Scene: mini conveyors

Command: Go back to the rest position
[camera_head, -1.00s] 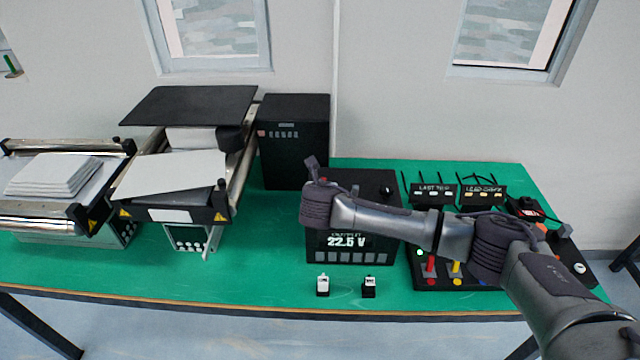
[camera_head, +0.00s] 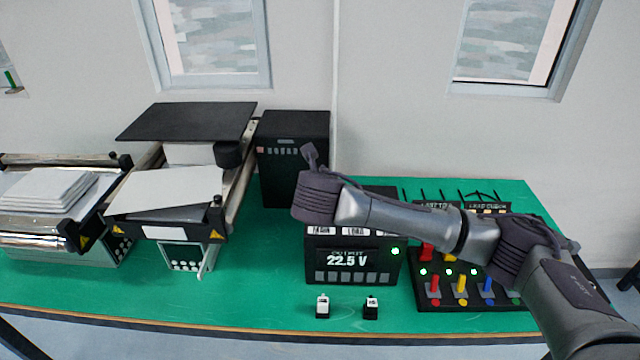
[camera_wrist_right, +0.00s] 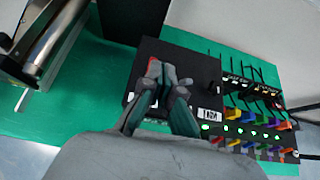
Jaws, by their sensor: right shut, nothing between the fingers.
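My right arm enters from the right in the head view, stretched above the power supply box (camera_head: 345,275) and the lever panel (camera_head: 450,300). Its wrist end hangs over the box's left part; the fingers are hidden there. In the right wrist view my right gripper (camera_wrist_right: 167,80) shows two dark fingers with nothing held, shut, above the black box top (camera_wrist_right: 205,70). My left gripper is not in view.
Two mini conveyors (camera_head: 150,232) stand on the green table (camera_head: 250,290) at left. A black cabinet (camera_head: 290,150) stands behind. Two small black-and-white blocks (camera_head: 322,306) (camera_head: 371,308) sit at the front. The panel has coloured levers and green lights.

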